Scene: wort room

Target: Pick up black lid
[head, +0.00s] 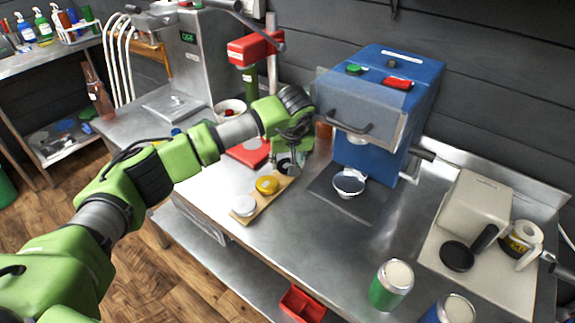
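My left gripper (286,166) points down over the far end of a small wooden board (262,207) on the steel table. Its fingers look apart, but I cannot tell whether anything is between them. No black lid shows clearly on the board; the gripper covers the far end. A flat black disc (457,256) lies at the right, in front of the beige coffee machine; I cannot tell if it is a lid. My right gripper is not in view.
A blue machine (388,100) with a clear guard stands right of the gripper, a metal cup (348,184) at its base. A red capping stand (254,50) is behind. Cans, including a green one (391,285), stand at the front right.

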